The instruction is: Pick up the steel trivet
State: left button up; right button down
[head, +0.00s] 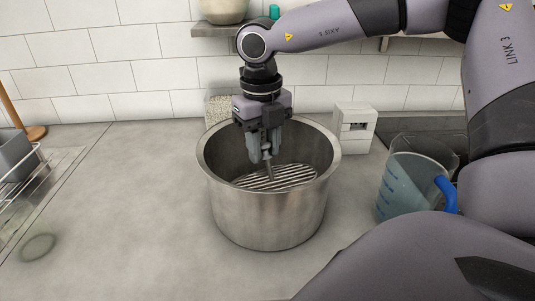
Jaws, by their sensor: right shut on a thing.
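The steel trivet (290,178) is a round, slatted metal rack seen inside the large steel pot (268,222). The pot stands upright on the grey counter. My right gripper (268,168) points down into the pot, and its fingers are shut on the trivet near its middle. The pot's front wall hides the trivet's near edge, so I cannot tell whether it touches the pot floor. My left gripper is not in view.
A measuring jug (405,188) with a blue handle stands to the right. A white box (354,127) and a clear container (218,107) stand behind the pot. A wire rack (22,182) is at the far left. The counter (125,215) left of the pot is clear.

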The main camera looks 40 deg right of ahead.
notch_tip(320, 180, up, 14)
jog(key=p, duration=0.8)
jog(key=shift+w+d, duration=0.2)
jog(key=shift+w, duration=0.2)
jog(key=shift+r, duration=0.3)
notch_tip(320, 180, up, 3)
jog(key=shift+r, duration=0.2)
jog(key=shift+f, duration=0.15)
